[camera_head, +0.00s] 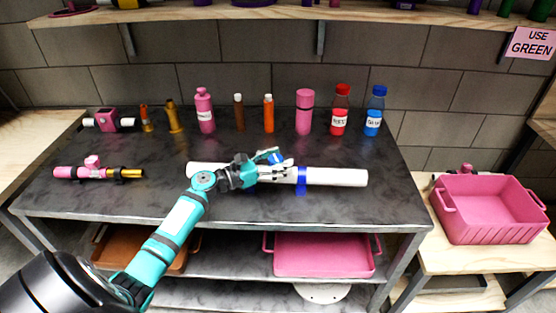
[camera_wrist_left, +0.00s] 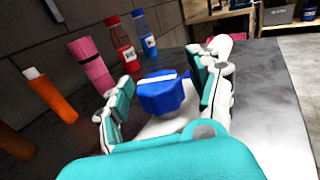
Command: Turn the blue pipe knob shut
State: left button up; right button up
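A long white pipe (camera_head: 338,177) lies across the middle of the dark table, with a blue collar (camera_head: 301,180) around it. The blue pipe knob (camera_head: 272,156) shows beside my left gripper (camera_head: 284,168), partly hidden by the fingers. In the left wrist view the blue knob (camera_wrist_left: 163,94) sits between the two spread fingers of my left gripper (camera_wrist_left: 165,95), with a white stripe on its top. The fingers stand on either side of it and look open; a gap shows at the left finger, and contact at the right one is unclear. My right gripper is out of view.
Several bottles stand along the back of the table, including a red one (camera_head: 338,118), a blue one (camera_head: 374,115) and a pink one (camera_head: 304,115). A pink valve pipe (camera_head: 92,172) lies at left. A pink crate (camera_head: 490,225) stands on the right-hand bench.

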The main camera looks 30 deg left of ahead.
pick_arm(q)
jog(key=v, duration=1.2)
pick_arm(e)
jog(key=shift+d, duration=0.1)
